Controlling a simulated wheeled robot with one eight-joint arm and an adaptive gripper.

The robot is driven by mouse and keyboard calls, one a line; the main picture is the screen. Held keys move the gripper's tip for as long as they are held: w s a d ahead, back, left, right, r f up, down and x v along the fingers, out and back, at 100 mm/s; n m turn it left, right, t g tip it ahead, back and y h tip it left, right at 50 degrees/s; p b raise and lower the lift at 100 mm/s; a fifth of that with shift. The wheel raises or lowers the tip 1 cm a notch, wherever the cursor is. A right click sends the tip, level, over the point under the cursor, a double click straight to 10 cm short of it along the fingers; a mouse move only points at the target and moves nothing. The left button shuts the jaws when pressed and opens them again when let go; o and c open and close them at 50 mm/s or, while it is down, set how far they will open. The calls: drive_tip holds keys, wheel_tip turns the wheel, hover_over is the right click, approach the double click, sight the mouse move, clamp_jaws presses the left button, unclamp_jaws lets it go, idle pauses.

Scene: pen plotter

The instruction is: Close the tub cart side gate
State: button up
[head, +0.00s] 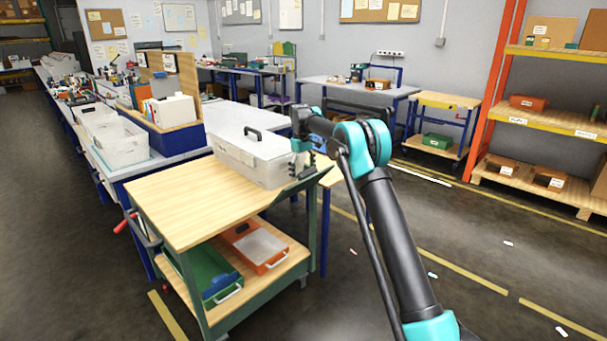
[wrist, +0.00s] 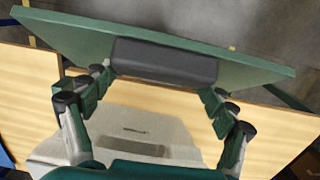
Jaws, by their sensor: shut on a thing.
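The tub cart (head: 170,200) has a wooden top and green frame and stands left of centre in the head view. A grey tub (head: 240,160) with a black handle sits on its top; part of it shows in the wrist view (wrist: 140,135). The green side gate (wrist: 60,30) runs along the cart's right end and shows as a tilted green edge in the head view (head: 318,177). My gripper (wrist: 160,82) has its fingers at both ends of the gate's dark handle (wrist: 165,60) and is shut on it. The gate's hinge and latch cannot be made out.
The cart's lower shelf holds an orange case (head: 255,247) and a green case (head: 208,275). A long blue bench (head: 165,162) with bins stands close behind the cart at left. An orange rack (head: 485,95) stands at right. The floor right of the cart is mostly clear.

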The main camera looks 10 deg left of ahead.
drive_tip(key=shift+a+f, duration=0.1)
idle(0.8)
drive_tip(key=o, duration=1.6)
drive_tip(key=shift+c, duration=0.2)
wheel_tip(320, 180, up, 12)
drive_tip(key=shift+w+a, duration=0.25)
